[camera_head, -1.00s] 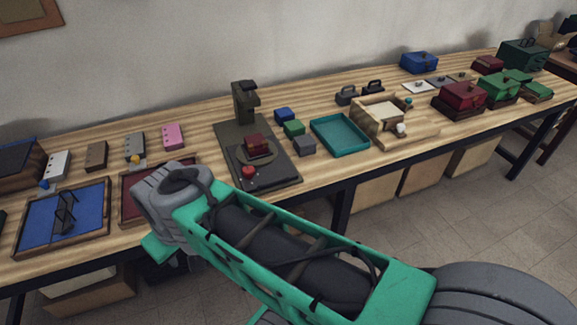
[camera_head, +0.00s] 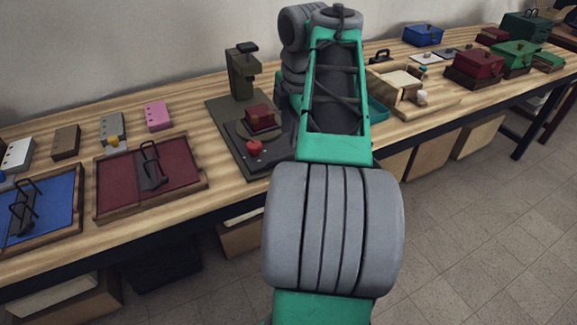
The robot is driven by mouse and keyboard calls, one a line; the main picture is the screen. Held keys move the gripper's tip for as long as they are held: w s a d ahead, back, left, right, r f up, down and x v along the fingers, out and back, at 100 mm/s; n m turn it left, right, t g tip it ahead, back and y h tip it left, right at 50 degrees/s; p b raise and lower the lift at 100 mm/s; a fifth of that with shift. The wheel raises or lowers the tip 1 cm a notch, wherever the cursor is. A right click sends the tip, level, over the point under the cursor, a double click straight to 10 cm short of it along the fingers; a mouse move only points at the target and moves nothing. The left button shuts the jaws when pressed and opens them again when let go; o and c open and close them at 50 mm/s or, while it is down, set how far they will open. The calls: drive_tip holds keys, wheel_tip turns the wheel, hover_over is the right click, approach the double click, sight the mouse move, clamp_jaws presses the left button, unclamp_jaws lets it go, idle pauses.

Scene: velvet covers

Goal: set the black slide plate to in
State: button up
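The black slide plate (camera_head: 275,146) lies on the dark base (camera_head: 226,126) of a press-like stand on the table. It reaches toward the table's front edge. A dark red block (camera_head: 260,116) sits on it, and a red knob (camera_head: 253,147) is at its front. The stand's upright column (camera_head: 242,75) rises behind the block. My arm covers the right side of the base and perhaps part of the plate. My gripper is not visible; my arm reaches up over the table just right of the stand.
Left of the stand lie a wine-red framed panel (camera_head: 120,180) and a blue framed panel (camera_head: 60,193), each with a black handled piece. A pink block (camera_head: 157,116) stands behind. A teal tray (camera_head: 377,108) is partly hidden by my arm. A wooden box (camera_head: 436,96) is further right.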

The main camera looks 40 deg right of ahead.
sight(288, 156)
drive_tip(key=f+b, duration=0.1)
drive_tip(key=f, duration=0.1)
drive_tip(key=w+f+b, duration=0.1)
drive_tip(key=f, duration=0.2)
drive_tip(key=f+b, duration=0.1)
drive_tip(key=f, duration=0.1)
drive_tip(key=shift+w+d+f, duration=0.15)
drive_tip(key=shift+w+d, duration=0.05)
drive_tip(key=shift+d, duration=0.05)
clamp_jaws()
idle(1.1)
